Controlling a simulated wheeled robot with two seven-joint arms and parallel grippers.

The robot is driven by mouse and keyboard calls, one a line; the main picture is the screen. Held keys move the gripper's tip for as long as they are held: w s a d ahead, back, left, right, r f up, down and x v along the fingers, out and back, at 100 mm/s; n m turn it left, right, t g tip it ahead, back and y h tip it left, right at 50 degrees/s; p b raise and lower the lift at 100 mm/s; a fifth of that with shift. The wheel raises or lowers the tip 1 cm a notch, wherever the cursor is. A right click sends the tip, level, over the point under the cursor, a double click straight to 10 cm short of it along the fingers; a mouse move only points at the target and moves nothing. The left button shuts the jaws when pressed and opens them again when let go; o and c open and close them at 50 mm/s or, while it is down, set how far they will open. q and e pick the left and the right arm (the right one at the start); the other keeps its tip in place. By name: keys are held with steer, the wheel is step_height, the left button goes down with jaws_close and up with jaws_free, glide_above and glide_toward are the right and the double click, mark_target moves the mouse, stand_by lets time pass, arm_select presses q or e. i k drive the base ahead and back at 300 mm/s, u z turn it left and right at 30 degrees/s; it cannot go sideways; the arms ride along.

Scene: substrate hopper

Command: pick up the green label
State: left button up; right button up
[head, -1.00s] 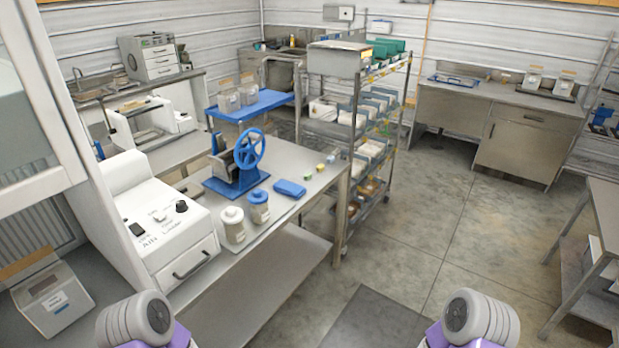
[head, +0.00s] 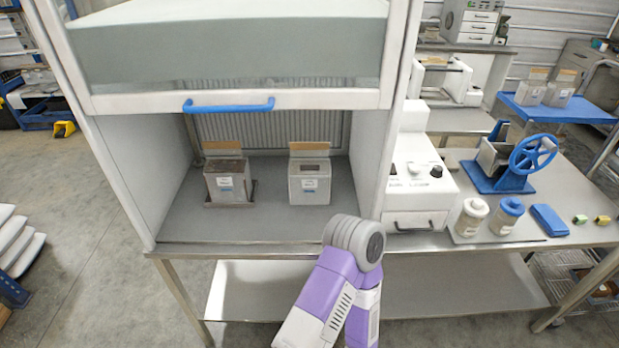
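A small greenish block (head: 580,219), which may be the green label, lies on the steel table at the right of the head view. A small yellowish block (head: 602,220) lies just to its right. Both are too small to make out in detail. One purple and grey arm link of mine shows at bottom centre, well to the left of the blocks. Neither of my grippers is in view.
A blue flat case (head: 549,220), a blue-lidded jar (head: 506,215), a white-lidded jar (head: 470,216) and a blue handwheel press (head: 515,165) stand left of the blocks. A hood (head: 240,98) with two grey containers fills the centre.

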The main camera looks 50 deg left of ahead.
mark_target(582, 219)
steer(key=z, duration=0.1)
steer(key=k, duration=0.2)
steer(key=z, duration=1.2)
steer(key=i, duration=2.35)
steer(key=u, duration=0.45)
steer(key=i, duration=1.45)
steer(key=u, duration=1.25)
